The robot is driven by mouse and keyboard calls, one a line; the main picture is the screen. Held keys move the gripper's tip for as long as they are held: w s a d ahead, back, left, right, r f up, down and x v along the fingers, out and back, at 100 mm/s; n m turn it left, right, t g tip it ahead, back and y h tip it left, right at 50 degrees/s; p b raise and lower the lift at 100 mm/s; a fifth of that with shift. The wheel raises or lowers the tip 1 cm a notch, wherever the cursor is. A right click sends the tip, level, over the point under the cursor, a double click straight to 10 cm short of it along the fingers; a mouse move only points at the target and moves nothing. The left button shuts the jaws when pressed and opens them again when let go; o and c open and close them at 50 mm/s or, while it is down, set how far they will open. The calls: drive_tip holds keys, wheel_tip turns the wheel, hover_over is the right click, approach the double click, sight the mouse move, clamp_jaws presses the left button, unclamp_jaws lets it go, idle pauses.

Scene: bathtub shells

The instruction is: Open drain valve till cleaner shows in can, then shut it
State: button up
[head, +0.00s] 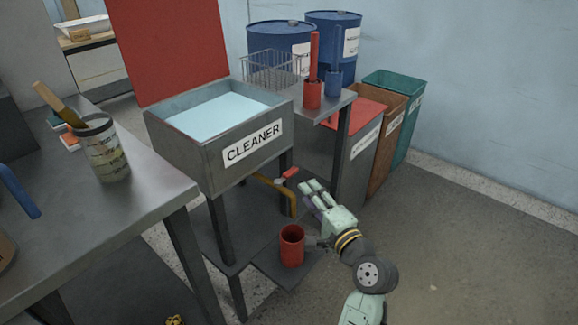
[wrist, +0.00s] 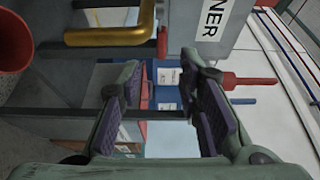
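The grey tank (head: 216,158) marked CLEANER holds pale blue liquid (head: 210,115) under a raised red lid. A brass drain pipe (head: 276,186) comes from its lower side and bends down; it also shows in the wrist view (wrist: 110,38). The red valve handle (head: 289,174) sits by the pipe and shows in the wrist view (wrist: 162,42). A red can (head: 291,247) stands upright below the pipe outlet, partly seen in the wrist view (wrist: 14,40). Its inside looks dark; no stream shows. My gripper (head: 313,189) is open and empty, fingertips just short of the handle.
A side shelf holds a wire basket (head: 272,70), a red brush holder (head: 313,94) and a blue one (head: 334,82). Labelled bins (head: 363,148) stand behind my gripper. A workbench (head: 90,215) with a brush pot (head: 106,155) is at left. The floor at right is clear.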

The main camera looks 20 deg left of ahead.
sight(293, 175)
drive_tip(key=x, duration=1)
drive_tip(key=shift+w+a+r+b, duration=0.1)
drive_tip(key=shift+w+a+b, duration=0.1)
drive_tip(key=shift+b, duration=0.1)
drive_tip(key=shift+c, duration=0.2)
clamp_jaws()
